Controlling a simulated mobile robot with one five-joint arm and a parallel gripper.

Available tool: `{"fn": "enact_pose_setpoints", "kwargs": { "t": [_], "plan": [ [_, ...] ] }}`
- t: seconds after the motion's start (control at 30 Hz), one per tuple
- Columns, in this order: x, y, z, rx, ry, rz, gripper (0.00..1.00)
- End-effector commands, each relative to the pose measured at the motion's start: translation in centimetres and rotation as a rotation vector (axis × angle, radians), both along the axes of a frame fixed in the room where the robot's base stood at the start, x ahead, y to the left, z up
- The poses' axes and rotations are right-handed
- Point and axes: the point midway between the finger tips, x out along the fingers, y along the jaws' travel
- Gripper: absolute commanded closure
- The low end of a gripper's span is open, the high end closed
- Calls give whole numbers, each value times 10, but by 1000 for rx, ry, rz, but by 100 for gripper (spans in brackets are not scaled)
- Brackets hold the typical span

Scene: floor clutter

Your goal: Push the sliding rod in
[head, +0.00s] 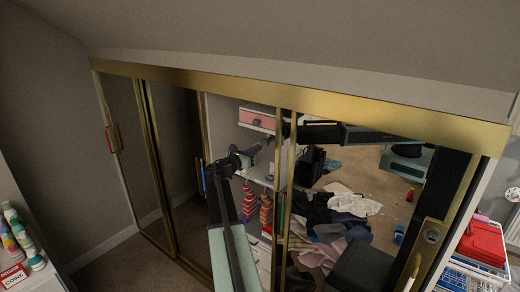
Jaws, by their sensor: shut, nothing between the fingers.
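My arm reaches up from the bottom middle toward the open section of a gold-framed wardrobe (300,98). My gripper (258,149) is shut and empty. It is in front of the opening, below a pink-fronted drawer (257,118) and above a pale shelf (262,178). I cannot clearly make out a sliding rod; it may be hidden behind my gripper and wrist or too small to tell. I cannot tell whether my fingertips touch anything.
Dark sliding panels (178,150) are at left. A mirrored door (385,175) at right reflects the room, clothes and my arm. Stacked striped items (266,212) stand inside the wardrobe. A red box (484,243) on a white rack is at far right.

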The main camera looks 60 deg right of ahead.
Motion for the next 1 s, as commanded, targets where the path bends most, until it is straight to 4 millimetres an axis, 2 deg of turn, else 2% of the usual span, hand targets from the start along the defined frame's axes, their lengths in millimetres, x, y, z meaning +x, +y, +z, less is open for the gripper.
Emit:
{"fn": "enact_pose_setpoints", "kwargs": {
  "t": [0.03,0.2,0.4,0.6,0.9,1.0],
  "plan": [
    [-3,14,0,0,0,-2,100],
    [-2,58,-2,0,0,-6,100],
    [0,98,-3,0,0,-11,100],
    [2,114,-3,0,0,-14,100],
    [1,114,-3,0,0,-15,100],
    [16,126,-9,0,-1,10,100]
  ]
}}
